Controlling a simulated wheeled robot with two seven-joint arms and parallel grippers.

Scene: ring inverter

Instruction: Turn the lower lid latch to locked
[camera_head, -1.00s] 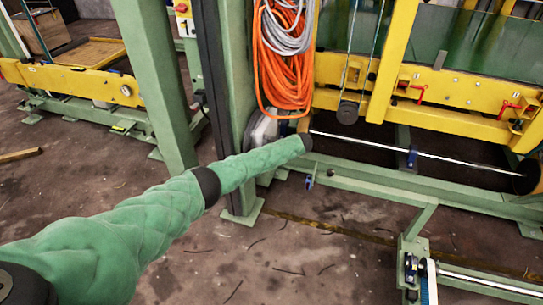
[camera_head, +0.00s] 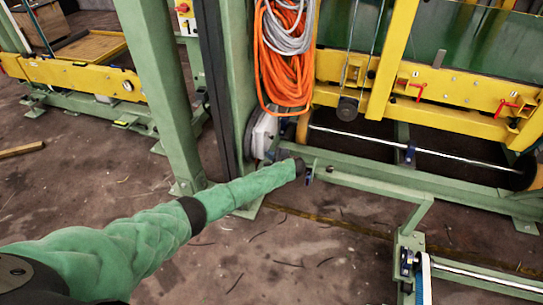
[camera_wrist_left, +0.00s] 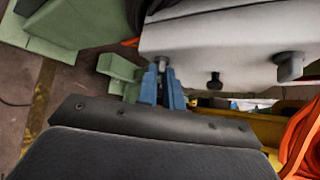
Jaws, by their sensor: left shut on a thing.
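A pale grey box (camera_wrist_left: 235,40) fills the upper right of the left wrist view. It also shows in the head view (camera_head: 263,132), low beside the green post and partly covered. Short latch knobs stick out of its underside in the wrist view: a dark one (camera_wrist_left: 214,80), a grey one (camera_wrist_left: 289,66) and one between my fingers (camera_wrist_left: 161,63). My left gripper (camera_wrist_left: 163,84) has its blue fingers shut on that last latch. Its lock position cannot be told. In the head view my left forearm reaches to the box and the fingers are mostly hidden. My right gripper is out of view.
Orange hose coils (camera_head: 288,60) hang above the box. A green post (camera_head: 237,100) stands to its left. A yellow frame (camera_head: 440,85) with red handles and a horizontal shaft (camera_head: 430,153) lies to the right.

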